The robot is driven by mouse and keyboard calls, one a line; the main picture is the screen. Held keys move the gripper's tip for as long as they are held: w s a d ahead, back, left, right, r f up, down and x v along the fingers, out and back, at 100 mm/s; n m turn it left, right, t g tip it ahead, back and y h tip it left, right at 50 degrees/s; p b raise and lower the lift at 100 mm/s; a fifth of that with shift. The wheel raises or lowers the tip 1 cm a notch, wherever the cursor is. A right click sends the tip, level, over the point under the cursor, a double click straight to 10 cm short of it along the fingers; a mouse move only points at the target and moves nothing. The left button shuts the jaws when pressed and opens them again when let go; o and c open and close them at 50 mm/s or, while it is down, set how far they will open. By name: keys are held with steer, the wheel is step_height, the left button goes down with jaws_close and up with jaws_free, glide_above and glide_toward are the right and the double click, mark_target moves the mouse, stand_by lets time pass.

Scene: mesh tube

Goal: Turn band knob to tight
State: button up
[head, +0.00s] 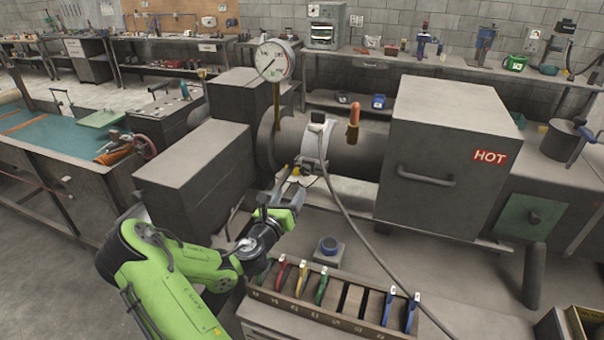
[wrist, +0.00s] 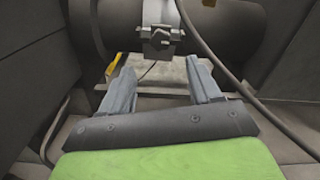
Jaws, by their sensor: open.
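A grey knob (wrist: 160,38) sits on the front underside of the pale band (head: 314,148) that wraps the dark horizontal tube (head: 352,148). My gripper (wrist: 161,72) is open and empty. In the wrist view its two grey fingers point toward the knob, one on each side of it and a little below it, with a gap to the knob. In the head view my gripper (head: 288,190) is below and in front of the band, and its fingers partly hide the knob area. I cannot read any tight mark.
A round gauge (head: 274,61) stands above the tube's left end. A box marked HOT (head: 450,130) is on the right. A cable (head: 360,232) hangs from the band. A rack (head: 335,302) with coloured tools lies in front. A grey block (head: 195,165) stands left.

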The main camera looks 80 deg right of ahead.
mark_target(304, 171)
steer(key=d, duration=0.3)
steer(key=d+p, duration=0.1)
steer(key=d, duration=0.3)
steer(key=s+d, duration=0.1)
steer(key=d, duration=0.3)
steer(key=shift+p, duration=0.35)
steer(key=shift+a, duration=0.1)
steer(key=c, duration=1.1)
steer(key=shift+o, duration=0.2)
steer(key=shift+m, duration=0.4)
